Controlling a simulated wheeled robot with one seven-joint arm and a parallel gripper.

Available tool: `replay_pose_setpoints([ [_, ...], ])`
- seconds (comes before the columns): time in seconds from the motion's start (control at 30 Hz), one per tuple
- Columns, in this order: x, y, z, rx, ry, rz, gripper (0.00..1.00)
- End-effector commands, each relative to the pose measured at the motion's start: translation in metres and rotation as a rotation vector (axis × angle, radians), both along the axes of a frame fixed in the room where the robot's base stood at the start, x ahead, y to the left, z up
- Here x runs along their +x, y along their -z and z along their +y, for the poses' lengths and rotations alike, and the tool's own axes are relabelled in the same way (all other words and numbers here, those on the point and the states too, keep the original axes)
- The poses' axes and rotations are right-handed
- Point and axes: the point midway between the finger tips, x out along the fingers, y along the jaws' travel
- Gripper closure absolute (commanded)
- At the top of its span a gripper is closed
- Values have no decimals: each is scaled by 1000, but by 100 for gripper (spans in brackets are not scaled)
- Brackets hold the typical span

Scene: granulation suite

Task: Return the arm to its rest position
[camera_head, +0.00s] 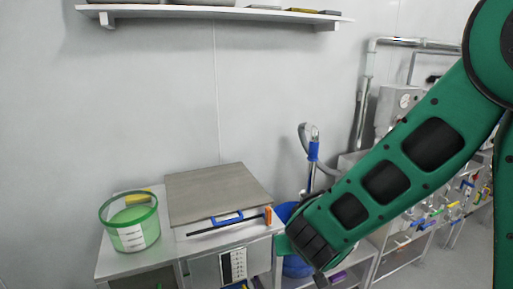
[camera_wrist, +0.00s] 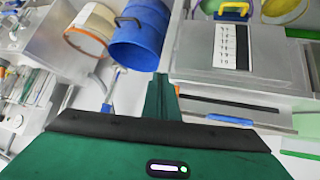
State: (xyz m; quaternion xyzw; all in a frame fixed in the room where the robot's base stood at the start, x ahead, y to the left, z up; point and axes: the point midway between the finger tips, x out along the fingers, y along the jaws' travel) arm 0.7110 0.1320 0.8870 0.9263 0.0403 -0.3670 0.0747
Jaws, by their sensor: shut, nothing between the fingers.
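My green arm (camera_head: 385,180) crosses the right half of the head view, reaching from the upper right down to the lower middle. My gripper (camera_wrist: 160,80) shows in the wrist view as green fingers closed together, with nothing held between them. In the head view only a small green part of the hand shows beside the dark wrist joint, in front of the bench's right end. The fingertips point towards a blue bucket (camera_wrist: 142,35) and the side of the steel bench. I cannot tell the exact gap to them.
A steel bench (camera_head: 112,262) carries a green-rimmed clear tub (camera_head: 130,222) and a flat metal box (camera_head: 218,190). A long dark tool (camera_head: 225,223) lies at its front. A wall shelf (camera_head: 215,13) is above. Pipework and valves (camera_head: 440,210) stand behind my arm at right.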

Motion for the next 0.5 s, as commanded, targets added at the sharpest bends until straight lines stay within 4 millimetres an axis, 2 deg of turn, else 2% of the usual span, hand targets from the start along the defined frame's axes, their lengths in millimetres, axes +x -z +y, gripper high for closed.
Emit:
replay_pose_setpoints([
  [0.03,2,-9,-35,-18,69,22,100],
  [0.1,-3,-15,-80,-43,157,74,100],
  [0.17,-12,-22,-118,-58,233,124,100],
  [0.2,-21,-26,-142,-64,282,160,100],
  [0.27,-38,-31,-178,-67,354,219,100],
  [0.3,-51,-36,-200,-62,401,260,100],
  [0.4,-91,-45,-246,-38,505,368,100],
  [0.5,-137,-54,-279,10,587,478,100],
])
